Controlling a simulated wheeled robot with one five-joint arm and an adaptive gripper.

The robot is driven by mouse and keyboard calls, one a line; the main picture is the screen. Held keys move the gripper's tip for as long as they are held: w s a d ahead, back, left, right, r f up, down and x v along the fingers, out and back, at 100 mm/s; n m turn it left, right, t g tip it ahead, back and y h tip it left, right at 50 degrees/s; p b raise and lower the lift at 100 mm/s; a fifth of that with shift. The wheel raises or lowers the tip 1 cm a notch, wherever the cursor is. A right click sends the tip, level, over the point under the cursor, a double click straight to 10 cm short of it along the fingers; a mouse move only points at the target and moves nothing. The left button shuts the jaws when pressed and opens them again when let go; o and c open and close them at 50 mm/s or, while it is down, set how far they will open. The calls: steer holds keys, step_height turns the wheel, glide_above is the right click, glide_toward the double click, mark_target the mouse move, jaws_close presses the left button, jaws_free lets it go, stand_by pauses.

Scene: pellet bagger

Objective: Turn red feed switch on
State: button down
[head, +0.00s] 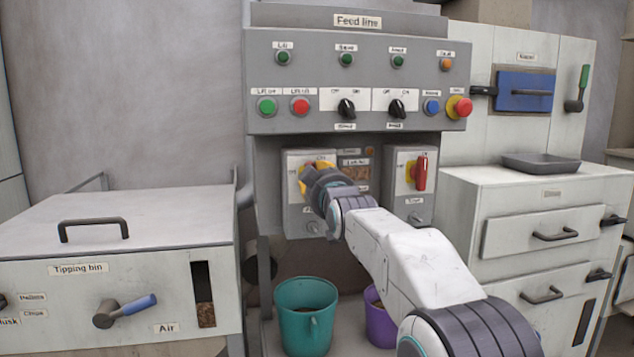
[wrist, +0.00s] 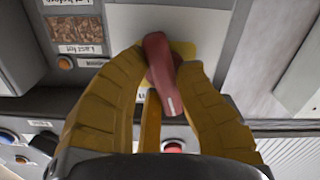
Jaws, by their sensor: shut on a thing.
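The left switch box (head: 296,208) is on the front of the feed line machine, and my gripper (head: 315,180) is at its upper part, hiding its switch in the head view. In the wrist view, a red switch handle (wrist: 160,68) stands on a yellow plate (wrist: 184,48). The yellow fingers of my gripper (wrist: 165,70) are shut on it from both sides. The handle lies slightly slanted in that view. A second switch box to the right carries another red handle (head: 421,173), upright on a yellow plate, with nothing touching it.
A control panel (head: 318,120) with lamps, buttons and black knobs overhangs the boxes. A teal bucket (head: 305,318) and a purple bucket (head: 378,325) stand below. The tipping bin (head: 70,290) is at left, a drawer cabinet (head: 560,196) at right.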

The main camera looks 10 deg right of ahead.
steer(key=shift+r+m, duration=0.2)
steer(key=shift+m, duration=1.5)
steer(key=c, duration=1.4)
jaws_free()
steer(key=o, duration=0.5)
steer(key=shift+w+f, duration=0.1)
steer(key=shift+f, duration=0.15)
steer(key=s, duration=1.2)
